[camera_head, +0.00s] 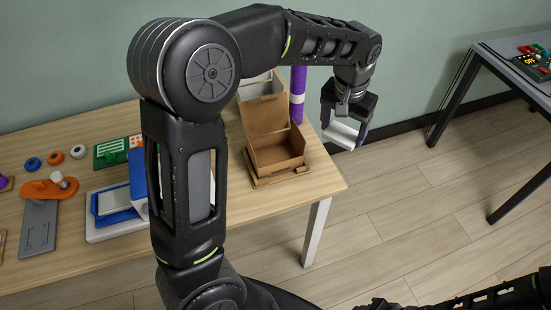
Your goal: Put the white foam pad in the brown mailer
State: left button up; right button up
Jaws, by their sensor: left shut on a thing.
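My left gripper (345,128) is shut on the white foam pad (342,133). It holds the pad in the air, right of the brown mailer and beyond the table's right edge in the picture. The gripper's fingers cover part of the pad. The brown mailer (281,168) is an open cardboard box with its lid raised at the back. It sits near the table's right end, and the part of its inside that shows looks empty. Of my right arm only dark links show along the bottom right edge; its gripper is out of the picture.
A purple roll (298,92) stands upright behind the mailer, close to my left forearm. A blue and white device (112,212), a green board (111,152) and an orange tool (50,187) lie on the table's left. Another table (515,65) stands at right.

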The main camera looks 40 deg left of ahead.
pick_arm(q)
jog(key=s+a+n+y+b, duration=0.1)
jog(key=s+a+n, duration=0.3)
jog(key=a+n, duration=0.7)
jog(key=a+r, duration=0.1)
jog(key=a, duration=0.5)
jog(key=shift+g, duration=0.3)
jog(key=shift+f, duration=0.1)
send_over(274, 159)
jog(key=f, duration=0.9)
jog(key=f+p, duration=0.1)
jog(key=f, duration=0.3)
jog(key=shift+s+d+f, duration=0.1)
jog(key=shift+d+f, duration=0.15)
jog(key=shift+f, duration=2.2)
